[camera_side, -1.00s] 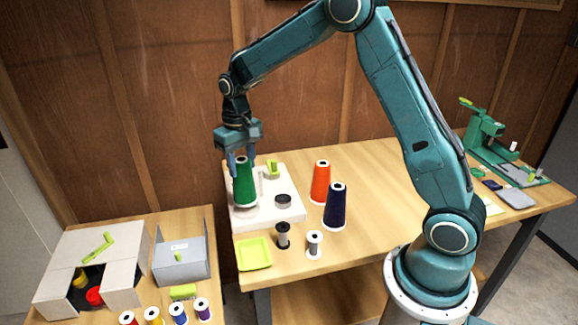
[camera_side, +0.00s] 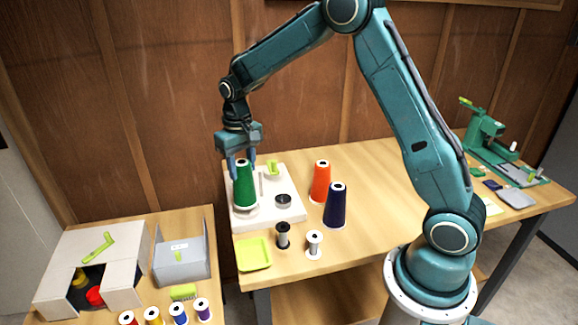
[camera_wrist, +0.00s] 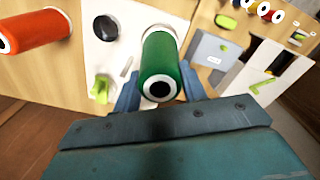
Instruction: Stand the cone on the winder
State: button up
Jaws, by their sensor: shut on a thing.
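The green cone (camera_side: 244,184) stands upright at the left of the white winder (camera_side: 285,214), over its round pale seat (camera_side: 246,213). I cannot tell whether its base rests fully on the seat. My gripper (camera_side: 242,166) points down with its fingers on both sides of the cone's upper part, shut on it. In the wrist view the green cone (camera_wrist: 160,68) shows its top hole between the two blue fingers, with the winder's white plate (camera_wrist: 112,42) behind it.
On the winder are a dark round cup (camera_side: 283,200) and a lime lever (camera_side: 272,167). An orange cone (camera_side: 321,182) and a navy cone (camera_side: 336,205) stand to the right. Two small spools and a lime tray (camera_side: 254,253) are in front. The table's middle right is clear.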

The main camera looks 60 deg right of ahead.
jog(key=shift+f, duration=1.3)
jog(key=o, duration=1)
jog(key=shift+c, duration=0.2)
jog(key=shift+f, duration=0.1)
jog(key=shift+r, duration=0.2)
